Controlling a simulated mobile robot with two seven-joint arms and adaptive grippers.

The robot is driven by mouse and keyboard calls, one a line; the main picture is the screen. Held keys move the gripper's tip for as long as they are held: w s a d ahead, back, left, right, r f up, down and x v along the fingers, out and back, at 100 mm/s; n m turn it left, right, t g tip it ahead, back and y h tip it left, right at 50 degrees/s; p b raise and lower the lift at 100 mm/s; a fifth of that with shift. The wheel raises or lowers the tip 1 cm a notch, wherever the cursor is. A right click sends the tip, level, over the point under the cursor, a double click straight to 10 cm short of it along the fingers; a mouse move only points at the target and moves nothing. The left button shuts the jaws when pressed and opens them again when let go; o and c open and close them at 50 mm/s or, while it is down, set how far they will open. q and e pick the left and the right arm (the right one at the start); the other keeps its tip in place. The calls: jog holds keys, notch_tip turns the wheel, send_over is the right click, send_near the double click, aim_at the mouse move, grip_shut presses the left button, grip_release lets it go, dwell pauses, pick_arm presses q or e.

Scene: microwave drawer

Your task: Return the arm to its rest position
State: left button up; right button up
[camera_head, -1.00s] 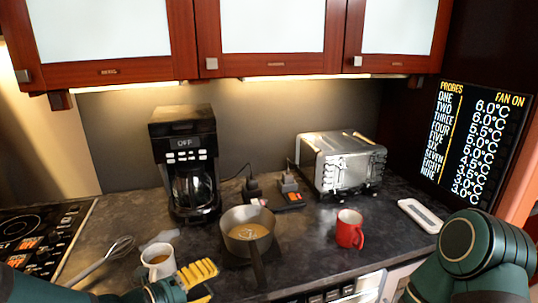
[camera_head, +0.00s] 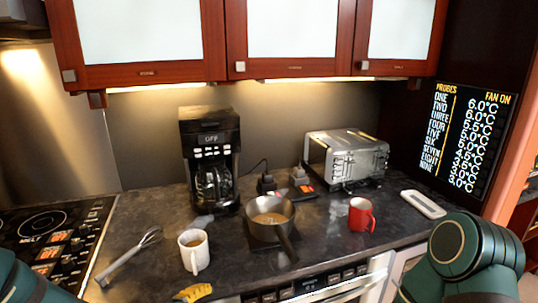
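My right arm stands at the right edge of the head view; its green and dark rounded link is in front of the counter (camera_head: 325,205), and its gripper is out of the picture. Only a green part of my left arm shows at the lower left corner; its gripper is also out of view. A yellow piece (camera_head: 193,292) shows at the bottom edge, partly cut off; I cannot tell what it belongs to.
On the counter are a whisk (camera_head: 130,256), a white mug (camera_head: 194,251), a pan (camera_head: 268,226) with its handle toward me, a red mug (camera_head: 361,215), a coffee maker (camera_head: 210,157) and a toaster (camera_head: 346,157). A cooktop (camera_head: 45,240) is at left. Cabinets (camera_head: 290,45) hang above.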

pick_arm(q)
jog(key=s+d+f+n+g+y, duration=0.2)
jog(key=s+f+n+g, duration=0.2)
jog(key=f+n, duration=0.6)
jog(key=s+d+f+n+g+y, duration=0.2)
jog(key=s+f+n+g, duration=0.2)
jog(key=s+f+n, duration=0.5)
notch_tip(320, 180, down, 4)
jog(key=n, duration=0.2)
jog(key=shift+n+g, duration=0.3)
jog(key=shift+s+r, duration=0.1)
